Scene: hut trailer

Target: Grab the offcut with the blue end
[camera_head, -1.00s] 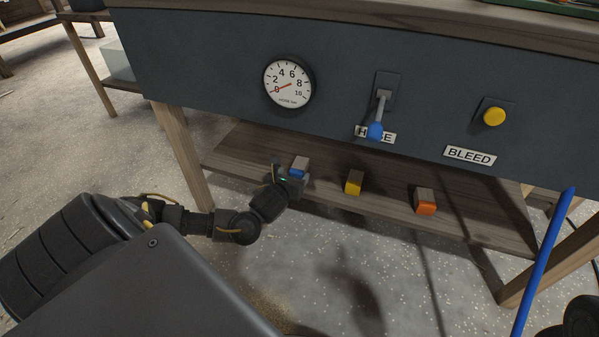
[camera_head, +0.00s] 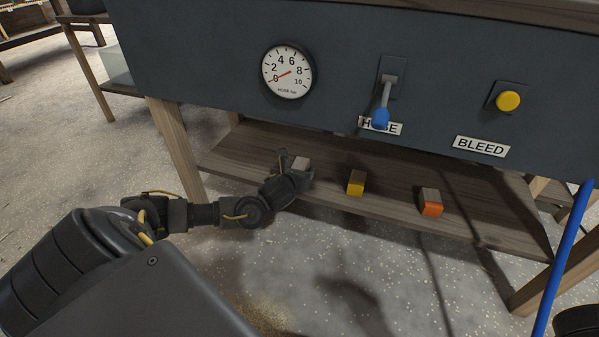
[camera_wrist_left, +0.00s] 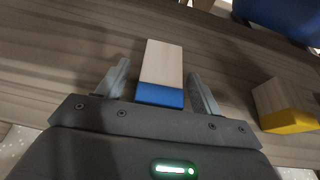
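The offcut with the blue end (camera_wrist_left: 161,72) lies on the low wooden shelf, pale wood with its blue face toward my left gripper. In the head view only its wooden top (camera_head: 301,163) shows, with the blue end hidden by the gripper. My left gripper (camera_wrist_left: 160,82) is open, with one finger on each side of the offcut. Gaps show between the fingers and the block. In the head view the left gripper (camera_head: 292,170) is at the shelf's left part. My right gripper cannot be made out.
The yellow-ended offcut (camera_head: 356,183) and the orange-ended offcut (camera_head: 430,202) stand to the right on the shelf (camera_head: 390,217). Above is a dark panel with a gauge (camera_head: 287,72), a blue-tipped lever (camera_head: 381,117) and a yellow button (camera_head: 508,101). A blue pole (camera_head: 568,255) is at right.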

